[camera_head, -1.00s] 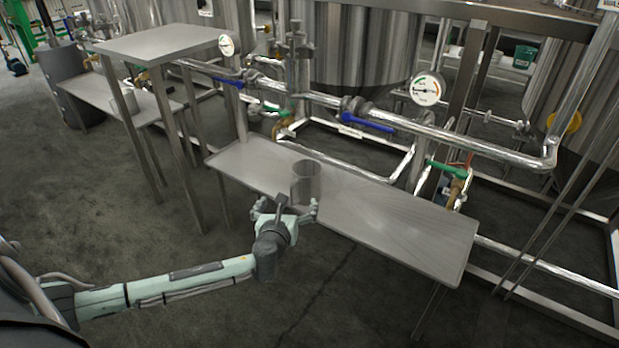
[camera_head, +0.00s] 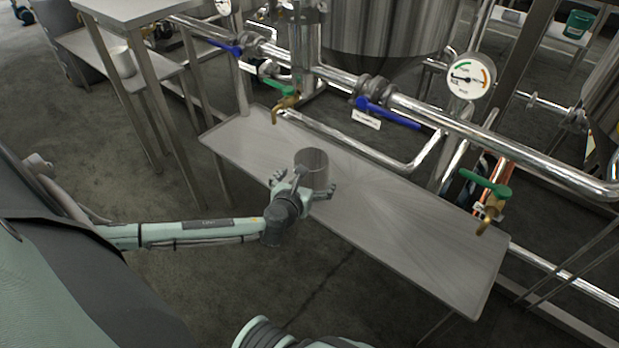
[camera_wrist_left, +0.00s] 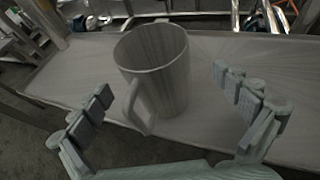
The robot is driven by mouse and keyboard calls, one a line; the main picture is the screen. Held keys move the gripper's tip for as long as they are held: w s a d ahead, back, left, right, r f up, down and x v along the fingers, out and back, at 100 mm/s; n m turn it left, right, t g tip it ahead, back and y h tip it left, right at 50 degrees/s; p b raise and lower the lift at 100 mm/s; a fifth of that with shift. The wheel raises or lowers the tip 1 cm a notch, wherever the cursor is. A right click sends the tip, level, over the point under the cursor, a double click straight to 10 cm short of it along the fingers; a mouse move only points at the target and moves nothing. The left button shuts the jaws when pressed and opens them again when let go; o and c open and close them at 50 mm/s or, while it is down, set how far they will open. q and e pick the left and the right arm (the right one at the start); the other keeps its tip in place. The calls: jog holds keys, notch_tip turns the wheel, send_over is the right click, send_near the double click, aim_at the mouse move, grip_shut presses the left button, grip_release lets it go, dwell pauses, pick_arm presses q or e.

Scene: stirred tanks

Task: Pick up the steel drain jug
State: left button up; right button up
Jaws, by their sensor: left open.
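The steel drain jug (camera_head: 315,168) stands upright on the long steel shelf (camera_head: 400,235), near its front edge. In the left wrist view the jug (camera_wrist_left: 160,75) is large, with its open rim up and its handle toward the camera. My left gripper (camera_head: 305,186) is open at the near side of the jug. In the left wrist view its two fingers stand wide, one on each side of the jug, with visible gaps. Nothing is held. My right gripper is not in view.
Drain taps with green handles, one at the left (camera_head: 285,100) and one at the right (camera_head: 490,195), overhang the shelf's back side. A pipe with blue-handled valves (camera_head: 390,113) runs behind. A taller steel stand (camera_head: 135,8) is at the left. The shelf right of the jug is clear.

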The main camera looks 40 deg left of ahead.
aim_at(316, 151)
pick_arm(q)
jog(key=x, duration=0.4)
jog(key=shift+a+b, duration=0.25)
jog(key=shift+b, duration=0.1)
jog(key=shift+w+a+f, duration=0.1)
jog(key=shift+w+a, duration=0.05)
jog(key=shift+w, duration=0.15)
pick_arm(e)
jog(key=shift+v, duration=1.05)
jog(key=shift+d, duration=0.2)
pick_arm(q)
jog(key=c, duration=1.3)
jog(key=shift+c, duration=0.2)
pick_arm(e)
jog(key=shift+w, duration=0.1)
pick_arm(q)
jog(key=shift+r, duration=0.35)
notch_tip(316, 151, up, 4)
jog(key=shift+f+p, duration=0.15)
jog(key=shift+p, duration=0.6)
jog(key=s+a+r, duration=0.5)
jog(key=a+r, duration=0.1)
jog(key=a, duration=0.4)
jog(key=shift+s+r+p, duration=0.3)
jog(key=shift+p, duration=0.15)
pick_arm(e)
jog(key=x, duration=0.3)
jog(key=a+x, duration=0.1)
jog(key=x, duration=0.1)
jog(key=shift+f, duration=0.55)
